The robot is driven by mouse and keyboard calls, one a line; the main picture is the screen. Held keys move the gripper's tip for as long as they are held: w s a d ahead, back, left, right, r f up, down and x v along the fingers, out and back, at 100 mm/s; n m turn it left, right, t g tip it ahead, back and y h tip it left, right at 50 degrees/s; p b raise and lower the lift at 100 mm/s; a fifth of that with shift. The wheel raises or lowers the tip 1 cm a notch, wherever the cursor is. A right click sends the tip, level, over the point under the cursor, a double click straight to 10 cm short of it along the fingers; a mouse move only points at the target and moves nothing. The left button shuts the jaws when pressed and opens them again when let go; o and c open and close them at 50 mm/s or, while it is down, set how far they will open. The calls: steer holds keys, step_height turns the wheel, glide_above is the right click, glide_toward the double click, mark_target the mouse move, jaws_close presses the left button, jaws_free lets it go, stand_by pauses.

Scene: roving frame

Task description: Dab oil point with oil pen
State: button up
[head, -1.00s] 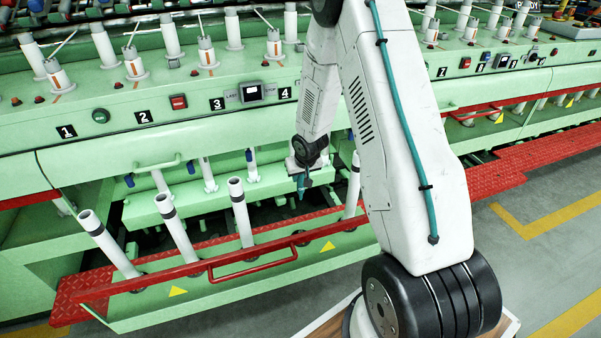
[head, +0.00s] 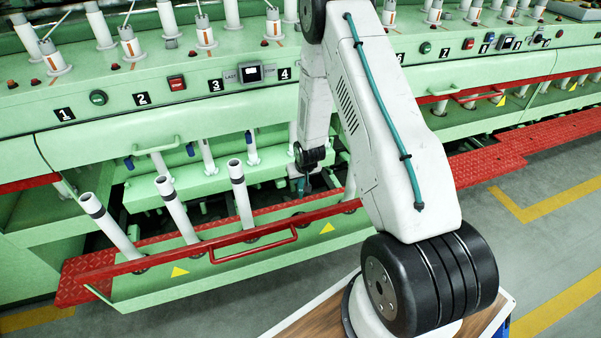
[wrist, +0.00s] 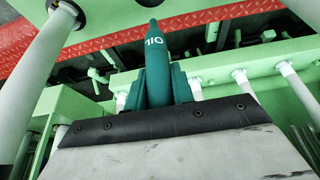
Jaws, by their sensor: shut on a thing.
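In the head view my gripper (head: 304,184) hangs low at the machine's open lower bay, behind the red rail, and the pen there is small and hard to make out. An oil point cannot be picked out for certain.
A green machine (head: 75,150) with numbered stations runs across the head view. White tubes (head: 240,195) lean up from the lower tray beside my arm. A red rail with a handle (head: 255,248) runs along the front. Grey floor is clear at the right.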

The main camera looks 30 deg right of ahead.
mark_target(300, 187)
steer(key=shift+f, duration=3.8)
steer(key=shift+f, duration=0.5)
steer(key=shift+r, duration=1.75)
steer(key=shift+f, duration=1.25)
steer(key=shift+f, duration=0.4)
steer(key=shift+r, duration=1.65)
